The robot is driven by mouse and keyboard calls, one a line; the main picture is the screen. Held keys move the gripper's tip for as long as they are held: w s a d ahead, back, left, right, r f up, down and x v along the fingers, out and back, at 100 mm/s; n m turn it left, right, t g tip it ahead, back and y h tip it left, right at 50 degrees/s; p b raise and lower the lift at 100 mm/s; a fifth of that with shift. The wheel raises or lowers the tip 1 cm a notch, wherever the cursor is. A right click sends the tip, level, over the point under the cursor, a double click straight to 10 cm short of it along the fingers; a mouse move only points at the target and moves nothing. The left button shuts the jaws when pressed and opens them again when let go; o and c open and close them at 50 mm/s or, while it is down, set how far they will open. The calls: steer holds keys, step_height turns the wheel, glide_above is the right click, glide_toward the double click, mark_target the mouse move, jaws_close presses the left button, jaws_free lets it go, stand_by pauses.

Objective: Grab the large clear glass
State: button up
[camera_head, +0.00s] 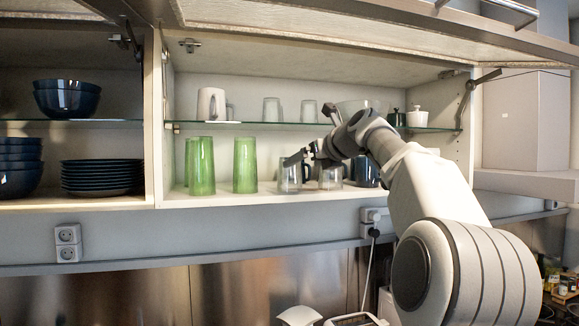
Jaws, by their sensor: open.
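Two larger clear glasses stand on the cabinet's lower board, a left one (290,180) and a right one (330,180). Two smaller clear glasses, a left one (271,110) and a right one (309,112), stand on the glass shelf above. My gripper (311,137) is open and reaches in from the right. Its lower finger is at the height of the larger glasses' rims, its upper finger near the glass shelf. It partly covers the tops of the larger glasses. I cannot tell whether it touches any glass.
Green tumblers (245,165) stand left on the lower board; dark mugs (366,172) stand right. The glass shelf (235,126) holds a white pitcher (211,104), a clear bowl (361,108) and small cups. The raised flap (380,35) hangs above. A divider (153,120) bounds the left.

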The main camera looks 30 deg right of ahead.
mark_target(294, 168)
steer(key=p+x, duration=0.1)
steer(key=x, duration=0.3)
steer(key=p+x, duration=0.2)
steer(key=x, duration=0.2)
steer(key=shift+w+a+f, duration=0.15)
steer(key=shift+w+f, duration=0.05)
steer(key=shift+w, duration=0.1)
steer(key=shift+c, duration=0.2)
steer(key=c, duration=1.4)
